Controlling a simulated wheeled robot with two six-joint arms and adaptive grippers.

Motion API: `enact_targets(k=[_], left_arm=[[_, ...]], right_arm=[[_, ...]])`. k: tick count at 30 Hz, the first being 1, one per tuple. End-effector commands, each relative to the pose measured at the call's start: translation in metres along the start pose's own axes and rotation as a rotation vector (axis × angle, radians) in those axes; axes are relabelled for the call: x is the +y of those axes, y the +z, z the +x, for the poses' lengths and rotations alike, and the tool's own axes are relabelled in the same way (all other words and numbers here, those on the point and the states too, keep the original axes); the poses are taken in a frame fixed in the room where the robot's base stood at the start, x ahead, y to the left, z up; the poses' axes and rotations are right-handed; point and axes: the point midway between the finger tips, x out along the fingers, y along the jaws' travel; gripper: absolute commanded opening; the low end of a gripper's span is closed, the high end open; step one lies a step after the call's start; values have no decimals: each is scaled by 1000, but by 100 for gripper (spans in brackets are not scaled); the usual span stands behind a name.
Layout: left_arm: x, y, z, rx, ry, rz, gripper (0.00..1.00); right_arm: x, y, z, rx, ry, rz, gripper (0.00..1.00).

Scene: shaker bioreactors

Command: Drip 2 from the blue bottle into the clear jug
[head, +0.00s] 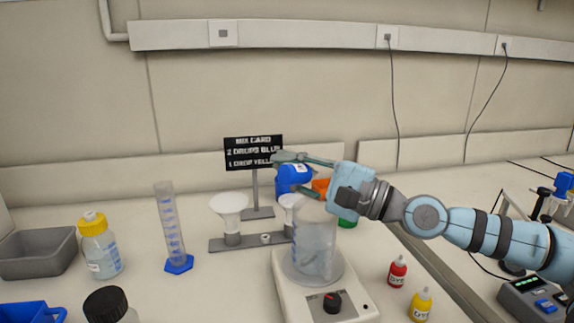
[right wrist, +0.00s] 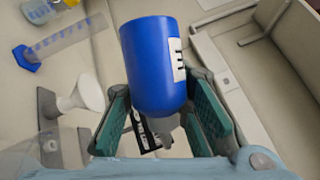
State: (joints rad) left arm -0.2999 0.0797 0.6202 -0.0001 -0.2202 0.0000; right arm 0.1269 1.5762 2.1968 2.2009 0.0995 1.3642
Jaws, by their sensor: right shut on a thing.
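The blue bottle (head: 293,179) is held above and slightly left of the clear jug's rim in the head view. My right gripper (head: 303,160) is shut on it. In the right wrist view the blue bottle (right wrist: 155,65) lies between the green finger pads, its grey neck pointing toward the bottom of the picture. The clear jug (head: 314,243) stands upright on a white stirrer (head: 325,300) with a black knob. My left gripper is not in view.
A mix card (head: 254,152) stands behind a rack with white funnels (head: 229,207). A measuring cylinder (head: 170,225) and yellow-capped bottle (head: 98,248) stand left. Red (head: 397,271) and yellow (head: 420,304) dye bottles stand right of the stirrer.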

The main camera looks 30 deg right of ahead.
Motion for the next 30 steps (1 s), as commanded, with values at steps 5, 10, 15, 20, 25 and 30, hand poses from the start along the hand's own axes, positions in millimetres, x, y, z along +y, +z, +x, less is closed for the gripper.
enact_targets(k=[5,10,15,20,25,30], left_arm=[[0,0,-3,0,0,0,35],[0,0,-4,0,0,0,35],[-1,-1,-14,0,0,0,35],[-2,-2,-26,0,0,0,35],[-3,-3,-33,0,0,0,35],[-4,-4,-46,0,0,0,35]], right_arm=[[-1,0,0,-1,-11,21,0],[-1,0,0,-1,-11,23,0],[-6,1,1,1,-40,84,0],[-8,1,1,2,-58,127,0],[-8,1,0,4,-72,154,0],[-11,1,1,4,-89,190,0]])
